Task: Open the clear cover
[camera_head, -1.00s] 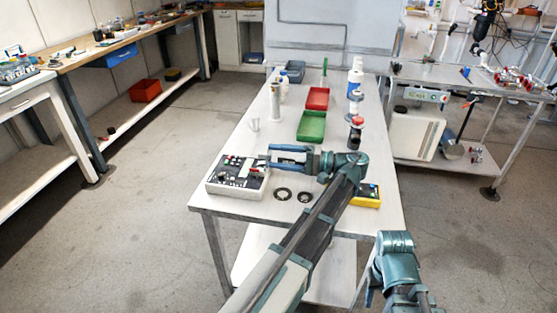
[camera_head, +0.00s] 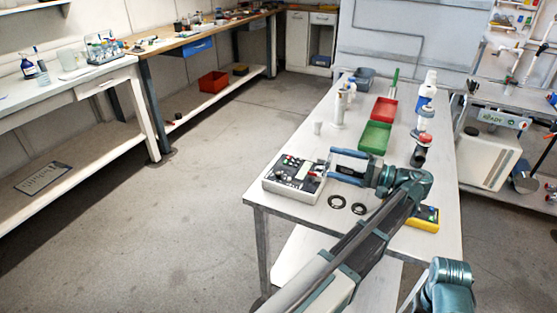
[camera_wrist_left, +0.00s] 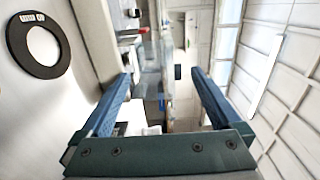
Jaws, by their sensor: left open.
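A white control box (camera_head: 280,184) with several knobs and a pale screen panel sits at the near left of the table. I cannot clearly make out the clear cover; a small see-through shape with red bits shows at the box's right side, by my fingertips. My left gripper (camera_head: 332,164) is open, its two blue fingers pointing left at that side of the box. In the left wrist view its fingers (camera_wrist_left: 160,80) stand wide apart with nothing visibly held. A blurred, glassy shape shows between them. My right gripper is out of view.
A yellow device (camera_head: 425,219) lies to the right. Green (camera_head: 375,137) and red (camera_head: 384,110) trays and bottles stand farther back. The floor to the left is open.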

